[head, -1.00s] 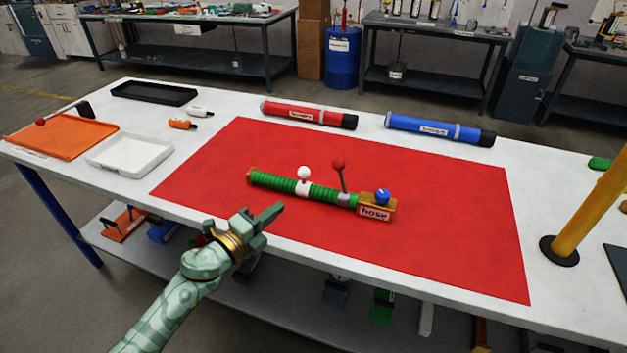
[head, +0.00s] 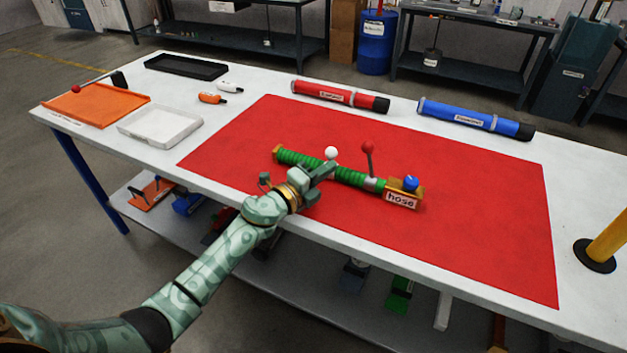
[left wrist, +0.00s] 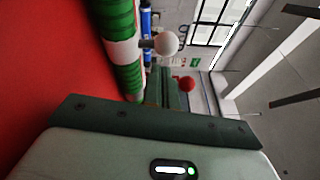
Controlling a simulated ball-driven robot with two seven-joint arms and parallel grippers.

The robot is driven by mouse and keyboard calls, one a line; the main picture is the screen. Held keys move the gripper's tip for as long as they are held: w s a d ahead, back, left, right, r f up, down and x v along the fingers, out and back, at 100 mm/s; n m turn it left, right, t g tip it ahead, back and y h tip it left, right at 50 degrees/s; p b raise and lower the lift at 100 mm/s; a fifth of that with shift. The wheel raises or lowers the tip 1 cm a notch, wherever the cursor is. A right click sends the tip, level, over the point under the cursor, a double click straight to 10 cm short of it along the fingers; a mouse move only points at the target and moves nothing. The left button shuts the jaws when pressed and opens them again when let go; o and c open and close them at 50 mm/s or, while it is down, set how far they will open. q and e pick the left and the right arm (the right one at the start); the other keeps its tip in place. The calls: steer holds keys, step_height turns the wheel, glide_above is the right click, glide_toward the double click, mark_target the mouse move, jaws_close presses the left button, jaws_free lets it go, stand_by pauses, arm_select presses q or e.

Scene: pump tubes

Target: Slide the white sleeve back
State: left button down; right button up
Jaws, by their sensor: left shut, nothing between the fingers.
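The green ribbed hose (head: 295,158) lies on the red mat, with an orange end block labelled "hose" (head: 402,201) at its right end. The white sleeve is around the hose and shows in the left wrist view (left wrist: 122,51); in the head view my gripper mostly hides it. Its white ball knob (head: 331,153) stands up and also shows in the left wrist view (left wrist: 165,43). My left gripper (head: 327,172) is shut and empty, close to the sleeve on its near side. I cannot tell whether it touches. My right gripper is not in view.
A red-knobbed lever (head: 367,147) and a blue knob (head: 411,183) stand at the hose's right part. Red (head: 340,96) and blue (head: 475,118) tubes lie behind the mat. A yellow post (head: 608,243) stands at right. The red mat (head: 480,230) has free room at front right.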

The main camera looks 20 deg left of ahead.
mark_target(312, 162)
arm_select(q)
steer(key=shift+w+d, duration=0.25)
steer(key=shift+w, duration=0.35)
steer(key=a+b, duration=0.1)
steer(key=a, duration=0.3)
steer(key=shift+w+a, duration=0.1)
steer(key=shift+a, duration=0.25)
